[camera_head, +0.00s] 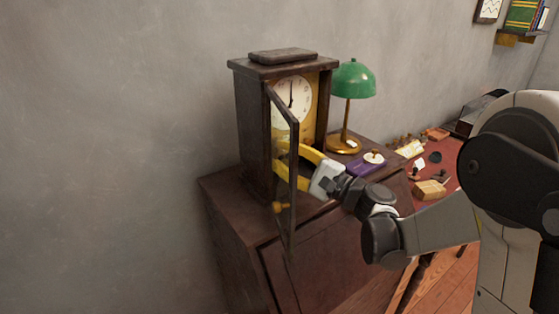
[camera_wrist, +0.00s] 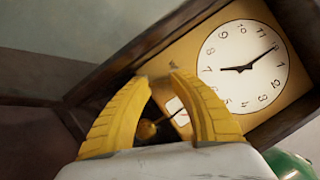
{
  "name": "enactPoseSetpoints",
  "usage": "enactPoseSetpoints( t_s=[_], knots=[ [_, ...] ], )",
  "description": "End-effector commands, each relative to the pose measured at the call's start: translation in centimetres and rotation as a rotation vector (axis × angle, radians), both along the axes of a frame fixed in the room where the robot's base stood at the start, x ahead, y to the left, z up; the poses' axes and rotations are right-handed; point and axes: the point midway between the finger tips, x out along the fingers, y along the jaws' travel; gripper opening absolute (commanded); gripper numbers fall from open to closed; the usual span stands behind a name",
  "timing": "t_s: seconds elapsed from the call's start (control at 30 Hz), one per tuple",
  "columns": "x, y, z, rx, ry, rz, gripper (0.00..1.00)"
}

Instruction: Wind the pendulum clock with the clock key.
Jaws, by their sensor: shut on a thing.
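The pendulum clock (camera_head: 284,57) stands upright on the dark cabinet in the head view. Its glazed door (camera_head: 296,170) is swung open toward me. The white dial (camera_head: 291,98) shows, and in the wrist view the dial (camera_wrist: 243,67) fills the upper right. My gripper (camera_head: 277,160) reaches in behind the open door, its yellow fingers at the case below the dial. In the wrist view my gripper (camera_wrist: 161,77) has its fingertips close together near the face panel. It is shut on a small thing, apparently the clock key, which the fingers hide. A brass ball (camera_wrist: 147,130) shows between the fingers.
A green lamp (camera_head: 352,80) stands right of the clock. A purple box (camera_head: 365,166) with a pale round thing on it lies in front of the lamp. The door edge is close beside my fingers. A red-topped table with small items is at right.

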Motion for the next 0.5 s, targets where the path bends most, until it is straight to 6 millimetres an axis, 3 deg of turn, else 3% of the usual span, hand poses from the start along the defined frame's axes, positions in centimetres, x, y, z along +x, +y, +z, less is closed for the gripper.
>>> enactPoseSetpoints(
  t_s=[0.5],
  knots=[
    [-0.09,0.07,-0.28,0.261,0.179,0.000,0.00]
  ],
)
